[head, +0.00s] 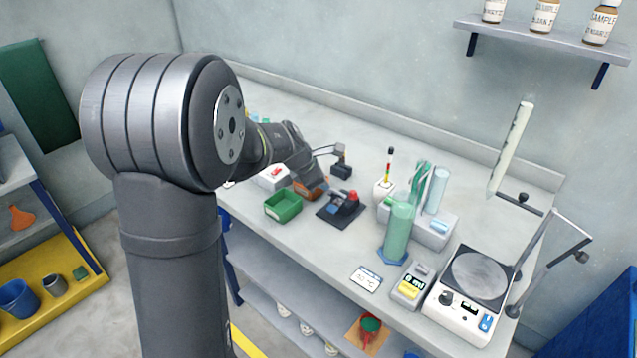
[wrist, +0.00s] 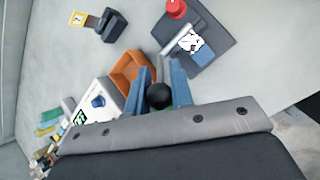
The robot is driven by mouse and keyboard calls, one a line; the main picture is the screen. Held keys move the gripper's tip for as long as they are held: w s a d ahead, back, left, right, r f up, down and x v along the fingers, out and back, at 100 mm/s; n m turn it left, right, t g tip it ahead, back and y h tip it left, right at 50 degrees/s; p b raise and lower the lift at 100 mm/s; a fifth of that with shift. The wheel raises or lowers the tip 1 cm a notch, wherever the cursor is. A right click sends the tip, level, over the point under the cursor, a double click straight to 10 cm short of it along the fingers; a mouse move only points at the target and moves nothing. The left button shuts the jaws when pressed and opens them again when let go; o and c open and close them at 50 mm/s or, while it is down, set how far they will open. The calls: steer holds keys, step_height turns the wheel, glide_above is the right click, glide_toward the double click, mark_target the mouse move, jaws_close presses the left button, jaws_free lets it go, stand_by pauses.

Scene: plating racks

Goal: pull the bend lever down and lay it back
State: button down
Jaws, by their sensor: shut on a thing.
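The bending fixture is a dark base plate (head: 331,212) on the bench, with a red knob (head: 353,196) and a blue block. In the wrist view the plate (wrist: 215,52), the red knob (wrist: 177,8) and a pale labelled piece (wrist: 190,42) are at the upper right. My gripper (wrist: 160,70) has its two blue fingers shut around the bend lever's black ball knob (wrist: 159,96). A grey rod shows between the fingers. In the head view my gripper (head: 322,188) is at the plate's left side; the lever is too small to tell its tilt there.
An orange tray (wrist: 128,66) lies close beside my fingers. A green bin (head: 283,207) stands left of the plate. A small black device (head: 342,170) is behind it. A green cylinder (head: 397,232) and a rack stand to the right. Some bare bench lies in front.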

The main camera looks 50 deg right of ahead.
steer(key=shift+d+r+y, duration=0.4)
steer(key=shift+d+y, duration=0.45)
steer(key=shift+y, duration=0.15)
steer(key=d+y, duration=0.2)
steer(key=y, duration=0.1)
steer(key=shift+d+r, duration=0.15)
steer(key=shift+d, duration=0.65)
steer(key=c, duration=1.3)
jaws_free()
steer(key=shift+o, duration=0.2)
step_height(320, 180, up, 17)
steer(key=a, duration=0.2)
steer(key=shift+w+a, duration=0.2)
steer(key=shift+a, duration=0.1)
